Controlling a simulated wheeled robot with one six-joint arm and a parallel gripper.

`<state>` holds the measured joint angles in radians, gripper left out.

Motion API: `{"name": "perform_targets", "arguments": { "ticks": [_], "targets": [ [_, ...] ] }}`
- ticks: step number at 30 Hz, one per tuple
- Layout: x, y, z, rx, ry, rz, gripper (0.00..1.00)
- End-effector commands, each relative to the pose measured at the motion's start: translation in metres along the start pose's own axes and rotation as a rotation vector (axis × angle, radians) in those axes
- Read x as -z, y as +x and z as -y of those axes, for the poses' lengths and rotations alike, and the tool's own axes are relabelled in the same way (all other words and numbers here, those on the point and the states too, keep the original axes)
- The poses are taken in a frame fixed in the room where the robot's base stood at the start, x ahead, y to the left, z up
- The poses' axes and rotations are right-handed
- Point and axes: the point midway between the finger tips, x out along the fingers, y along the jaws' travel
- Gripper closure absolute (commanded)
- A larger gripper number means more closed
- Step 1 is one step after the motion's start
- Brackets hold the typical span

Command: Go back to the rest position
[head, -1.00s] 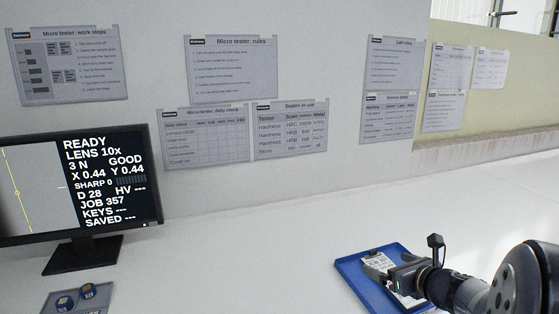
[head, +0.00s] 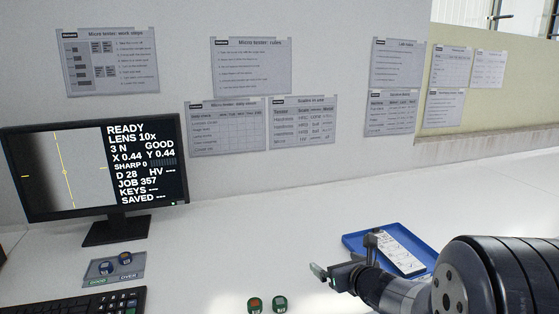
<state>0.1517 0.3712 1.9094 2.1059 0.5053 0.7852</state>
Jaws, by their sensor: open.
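My gripper (head: 322,276) shows in the head view at the lower right, above the white table, in front of a blue tray (head: 352,241). It is open, and I see nothing between its fingers. A white job card (head: 403,252) lies in the tray, partly hidden by my arm. My arm comes in from the right edge and covers the tray's near side.
A monitor (head: 60,174) stands at left, reading READY and JOB 357. The middle of the table is clear.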

Motion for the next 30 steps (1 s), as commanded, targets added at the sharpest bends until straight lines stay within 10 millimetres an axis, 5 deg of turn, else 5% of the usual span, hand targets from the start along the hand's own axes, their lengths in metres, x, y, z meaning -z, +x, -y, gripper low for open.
{"name": "perform_targets", "arguments": {
  "ticks": [3, 12, 30],
  "targets": [
    [0.030, 0.012, 0.001, 0.001, 0.003, -0.004, 0.02],
    [0.067, 0.028, 0.001, 0.001, 0.002, -0.002, 0.02],
    [0.072, 0.030, -0.001, -0.003, -0.003, 0.003, 0.02]
  ]
}}
